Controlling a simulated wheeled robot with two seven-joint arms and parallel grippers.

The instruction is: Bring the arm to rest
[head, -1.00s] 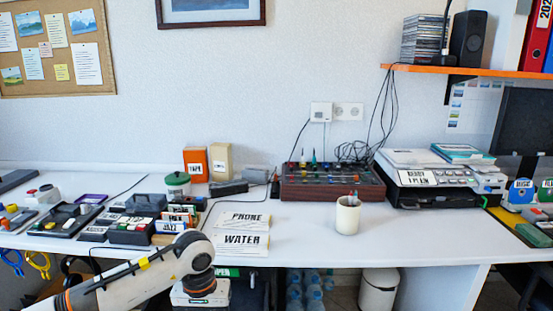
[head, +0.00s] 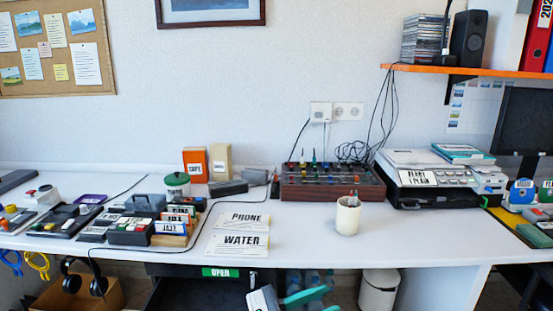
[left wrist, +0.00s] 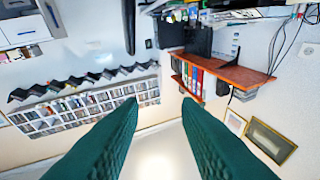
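My left gripper (head: 318,299) shows at the bottom centre of the head view, below the desk's front edge, with teal fingers pointing right. In the left wrist view the two fingers of my left gripper (left wrist: 160,103) stand apart with nothing between them. The wrist view looks out at the room, tilted, with a wall rack of discs (left wrist: 85,108) on the left and red and white binders (left wrist: 188,76) by a brown shelf. My right gripper is in neither view.
The white desk (head: 300,236) holds disc boxes (head: 130,232), PHONE and WATER papers (head: 240,243), a pen cup (head: 347,217), a mixer (head: 330,184) and a printer (head: 435,186). A green OPEN label (head: 220,272) is under the desk edge. A white bin (head: 378,291) stands below.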

